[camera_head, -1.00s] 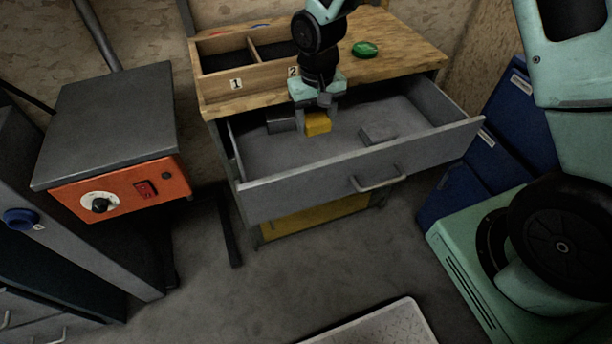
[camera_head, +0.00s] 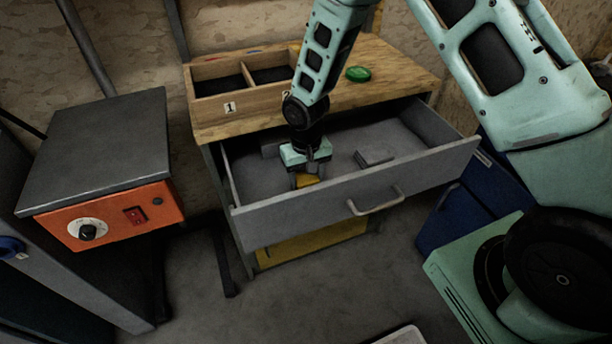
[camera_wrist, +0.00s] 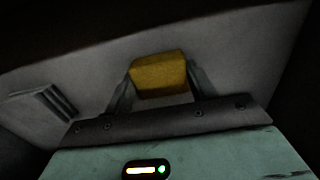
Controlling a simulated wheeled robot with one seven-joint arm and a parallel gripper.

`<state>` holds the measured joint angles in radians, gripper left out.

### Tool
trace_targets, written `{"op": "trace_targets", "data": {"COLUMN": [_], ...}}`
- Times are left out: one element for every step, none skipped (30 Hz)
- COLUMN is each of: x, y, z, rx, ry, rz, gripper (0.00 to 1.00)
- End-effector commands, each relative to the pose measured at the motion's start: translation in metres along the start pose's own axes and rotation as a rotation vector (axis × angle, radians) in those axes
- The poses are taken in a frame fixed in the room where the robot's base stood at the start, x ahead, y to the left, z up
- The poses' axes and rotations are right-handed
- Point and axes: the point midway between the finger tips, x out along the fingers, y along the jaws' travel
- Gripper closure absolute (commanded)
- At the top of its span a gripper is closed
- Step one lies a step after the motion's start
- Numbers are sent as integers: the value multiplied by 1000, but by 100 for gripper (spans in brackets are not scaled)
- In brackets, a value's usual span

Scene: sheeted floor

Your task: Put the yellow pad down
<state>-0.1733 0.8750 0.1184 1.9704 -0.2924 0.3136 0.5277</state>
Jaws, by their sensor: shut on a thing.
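The yellow pad (camera_head: 307,181) is a small block between the fingers of my gripper (camera_head: 306,178), inside the open grey drawer (camera_head: 340,188). In the wrist view the yellow pad (camera_wrist: 158,74) sits between the two fingertips of my gripper (camera_wrist: 158,88), which is shut on it. The pad is low in the drawer, near its front wall. I cannot tell whether it touches the drawer floor. Its upper part is partly hidden by my gripper in the head view.
A grey block (camera_head: 374,156) lies in the drawer to the right; it also shows in the wrist view (camera_wrist: 42,102). A divided wooden box (camera_head: 229,107) and a green object (camera_head: 358,74) are on the bench top. An orange-fronted unit (camera_head: 110,215) stands at left.

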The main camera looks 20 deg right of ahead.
Motion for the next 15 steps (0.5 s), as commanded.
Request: {"op": "trace_targets", "data": {"x": [1, 0, 0, 0, 0, 0, 1, 1, 3, 4, 3, 3, 3, 3, 3], "y": [0, 0, 0, 0, 0, 0, 0, 0, 0, 0, 0, 0, 0, 0, 0], "z": [0, -1, -1, -1, -1, -1, 0, 0, 0, 0, -1, -1, -1, -1, -1], "rx": [0, 0, 1, 1, 1, 1, 0, 0, 0, 0, 0, 0, 0, 0, 0], "ry": [1, 2, 2, 2, 2, 2, 2, 1, 1, 1, 2, 2, 2, 2, 2], "rz": [0, 0, 0, 0, 0, 0, 0, 0, 0, 0, 0, 0, 0, 0, 0], "gripper": [62, 62, 62, 62, 62, 62, 62, 62, 62, 62, 39, 27, 22, 22, 22]}}
